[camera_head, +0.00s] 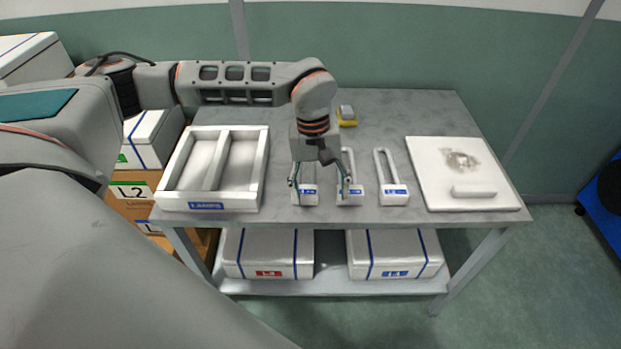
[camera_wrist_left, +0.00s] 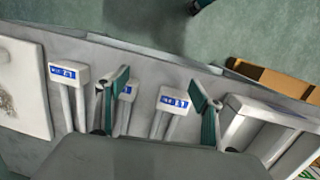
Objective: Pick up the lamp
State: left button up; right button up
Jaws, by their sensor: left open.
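No lamp can be made out for certain. A white tray (camera_head: 210,205) labelled LAMPS, with two compartments that look empty, is at the table's left. Three narrow white holders with blue labels stand near the front edge: a left one (camera_head: 306,199), a middle one (camera_head: 350,198) and a right one (camera_head: 394,198). My left gripper (camera_head: 320,184) is open over the left and middle holders, its fingers pointing down. My right gripper is not in view.
A white board (camera_head: 430,180) with a grey smudge and a white bar (camera_head: 474,191) lies at the right. A small yellow and grey thing (camera_head: 347,121) sits behind the gripper. White boxes (camera_head: 268,253) stand on the shelf below. The table's back right is clear.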

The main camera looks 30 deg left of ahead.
aim_at(305, 189)
pick_arm(q)
jog(key=shift+t+y, duration=0.3)
jog(key=shift+y, duration=0.4)
jog(key=a, duration=0.1)
jog(key=w+a+r, duration=0.1)
jog(key=a, duration=0.1)
jog(key=w+a, duration=0.1)
jog(key=shift+w+a+r, duration=0.15)
jog(key=shift+a+r, duration=0.15)
jog(key=shift+a, duration=0.1)
jog(key=shift+w+a+f, duration=0.1)
jog(key=shift+a, duration=0.25)
jog(key=shift+m, duration=0.3)
jog(key=f, duration=0.7)
jog(key=shift+w+a+f, duration=0.1)
jog(key=shift+a+f, duration=0.05)
jog(key=shift+a, duration=0.1)
jog(key=shift+c, duration=0.4)
jog(key=c, duration=1.2)
